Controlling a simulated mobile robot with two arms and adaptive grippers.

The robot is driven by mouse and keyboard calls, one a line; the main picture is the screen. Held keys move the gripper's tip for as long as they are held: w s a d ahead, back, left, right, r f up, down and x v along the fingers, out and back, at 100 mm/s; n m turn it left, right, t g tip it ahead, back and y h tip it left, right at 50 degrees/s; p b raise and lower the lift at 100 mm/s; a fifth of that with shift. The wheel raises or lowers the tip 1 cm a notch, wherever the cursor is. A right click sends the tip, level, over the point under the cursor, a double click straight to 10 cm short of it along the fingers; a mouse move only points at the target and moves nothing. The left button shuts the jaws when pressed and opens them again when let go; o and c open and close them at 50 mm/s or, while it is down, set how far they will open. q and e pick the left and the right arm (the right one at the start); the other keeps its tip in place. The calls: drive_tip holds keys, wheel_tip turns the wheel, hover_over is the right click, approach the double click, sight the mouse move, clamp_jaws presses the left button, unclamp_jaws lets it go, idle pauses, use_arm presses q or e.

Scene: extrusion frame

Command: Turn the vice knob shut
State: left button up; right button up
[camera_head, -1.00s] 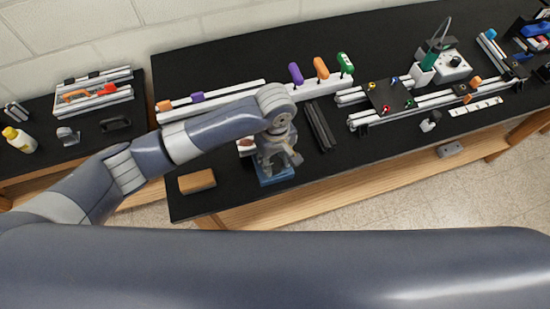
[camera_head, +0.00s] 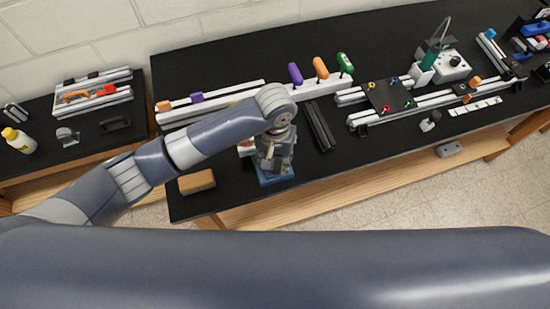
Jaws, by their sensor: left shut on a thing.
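The vice shows as a blue base (camera_head: 274,178) near the front edge of the black workbench, left of the middle of the view. My left gripper (camera_head: 270,160) points down right over the vice and covers most of it. It is shut on a small part there, which I take to be the vice knob; the knob itself is mostly hidden by the fingers. The vice jaws are hidden too. My right gripper is not in view.
A brown block (camera_head: 197,182) lies left of the vice. Dark bars (camera_head: 321,127) lie to its right. A rack with purple, orange and green handles (camera_head: 321,69) stands behind. An extrusion frame with a black plate (camera_head: 389,97) is further right. The bench front right of the vice is clear.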

use_arm(q)
drive_tip(key=m, duration=0.4)
drive_tip(key=shift+m, duration=0.3)
drive_tip(key=m, duration=0.3)
drive_tip(key=shift+d+r+m, duration=0.1)
drive_tip(key=shift+m, duration=0.2)
drive_tip(key=m, duration=1.4)
drive_tip(key=shift+m, duration=0.3)
drive_tip(key=m, duration=0.3)
drive_tip(key=shift+r+m, duration=0.1)
drive_tip(key=shift+m, duration=2)
